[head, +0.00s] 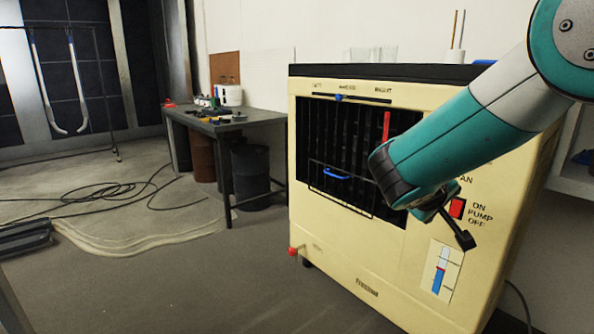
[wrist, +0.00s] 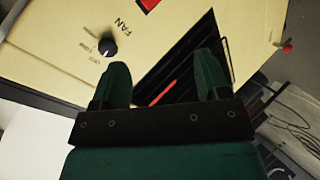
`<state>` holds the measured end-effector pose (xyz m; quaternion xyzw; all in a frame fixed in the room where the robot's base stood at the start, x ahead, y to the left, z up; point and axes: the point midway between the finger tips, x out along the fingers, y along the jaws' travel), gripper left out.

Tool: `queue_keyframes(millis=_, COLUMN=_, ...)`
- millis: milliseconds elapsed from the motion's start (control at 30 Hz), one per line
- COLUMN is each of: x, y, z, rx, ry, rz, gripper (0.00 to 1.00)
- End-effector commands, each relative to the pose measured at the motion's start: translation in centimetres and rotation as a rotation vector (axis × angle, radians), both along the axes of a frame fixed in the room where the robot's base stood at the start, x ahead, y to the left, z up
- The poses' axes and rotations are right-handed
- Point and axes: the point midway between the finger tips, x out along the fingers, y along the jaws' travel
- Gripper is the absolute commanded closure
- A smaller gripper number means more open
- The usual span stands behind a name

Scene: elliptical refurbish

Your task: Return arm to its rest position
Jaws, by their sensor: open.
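My teal arm (head: 470,125) reaches in from the upper right in the head view, in front of a cream cooler-like machine (head: 400,284). My gripper's dark end shows near the machine's control side, and its fingers are mostly hidden there. In the wrist view my gripper (wrist: 160,85) has its two green fingers wide apart with nothing between them. The machine's front lies beyond the fingers, with the black FAN knob (wrist: 107,47) by the left finger and a red strip (wrist: 163,92) in the dark opening between them. I cannot tell the exact gap to the panel.
The machine has a wire guard with a blue handle (head: 336,175), a red pump switch (head: 457,208) and a red side tap (head: 293,251). A workbench (head: 222,122) with tools stands behind left. Hoses (head: 100,205) lie on the left floor. The front floor is clear.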

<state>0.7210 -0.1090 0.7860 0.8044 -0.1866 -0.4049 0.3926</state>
Motion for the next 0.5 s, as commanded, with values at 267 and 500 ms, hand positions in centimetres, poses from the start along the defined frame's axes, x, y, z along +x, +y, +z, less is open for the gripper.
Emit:
queue_keyframes(millis=267, x=-13.4, y=8.0, z=-1.7, rx=0.644, ry=0.348, rz=0.145, gripper=0.31)
queue_keyframes(millis=500, x=-25.7, y=13.5, z=-0.4, rx=0.905, ry=0.636, rz=0.307, gripper=0.31)
